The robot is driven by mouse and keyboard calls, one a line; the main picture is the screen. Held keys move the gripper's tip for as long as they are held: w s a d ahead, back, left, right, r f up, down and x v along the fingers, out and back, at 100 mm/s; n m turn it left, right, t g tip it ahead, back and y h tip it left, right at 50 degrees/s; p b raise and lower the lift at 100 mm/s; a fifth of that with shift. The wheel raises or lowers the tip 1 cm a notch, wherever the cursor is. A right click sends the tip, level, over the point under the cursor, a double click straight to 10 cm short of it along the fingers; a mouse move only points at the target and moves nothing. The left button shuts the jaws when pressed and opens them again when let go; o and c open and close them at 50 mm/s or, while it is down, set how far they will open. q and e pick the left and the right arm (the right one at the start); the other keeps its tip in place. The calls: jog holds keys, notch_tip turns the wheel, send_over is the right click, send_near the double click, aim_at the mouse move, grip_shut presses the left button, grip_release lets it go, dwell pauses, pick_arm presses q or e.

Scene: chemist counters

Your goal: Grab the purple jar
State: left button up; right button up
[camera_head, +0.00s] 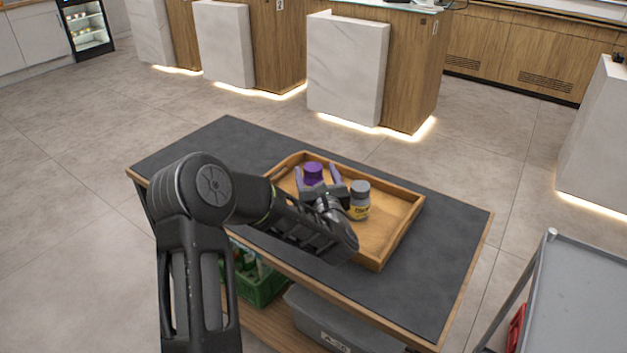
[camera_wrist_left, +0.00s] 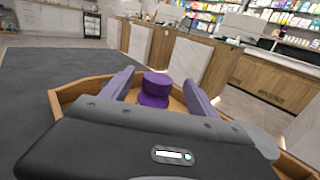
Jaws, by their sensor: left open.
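The purple jar (camera_head: 313,171) stands in a wooden tray (camera_head: 402,222) on the dark-topped table. It also shows in the left wrist view (camera_wrist_left: 155,88), upright, with a wide purple lid on a purple body; its lower part is hidden by my gripper. My left gripper (camera_head: 320,176) is open over the tray, with its two purple-grey fingers on either side of the jar. In the left wrist view the fingers (camera_wrist_left: 158,90) flank the jar with gaps on both sides, and the jar sits between them. My right gripper is out of view.
A grey-capped jar with a yellow label (camera_head: 360,200) stands in the tray, just right of my gripper. The tray has raised wooden walls. A green crate (camera_head: 262,288) and a grey bin (camera_head: 325,322) are on the table's lower shelf. A grey cart (camera_head: 580,300) stands at right.

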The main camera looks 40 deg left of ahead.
pick_arm(q)
jog(key=shift+w+a+r, duration=0.1)
jog(key=shift+w+a, duration=0.1)
jog(key=shift+a, duration=0.2)
jog(key=shift+w+a+p, duration=0.1)
jog(key=shift+p, duration=0.2)
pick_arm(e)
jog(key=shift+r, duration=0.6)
pick_arm(q)
jog(key=shift+w+a, duration=0.35)
jog(key=x, duration=0.2)
jog(key=p+x, duration=0.1)
jog(key=x, duration=0.1)
jog(key=shift+w+f, duration=0.1)
jog(key=shift+f, duration=0.2)
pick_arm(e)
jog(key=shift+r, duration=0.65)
pick_arm(q)
jog(key=shift+c, duration=0.6)
grip_shut()
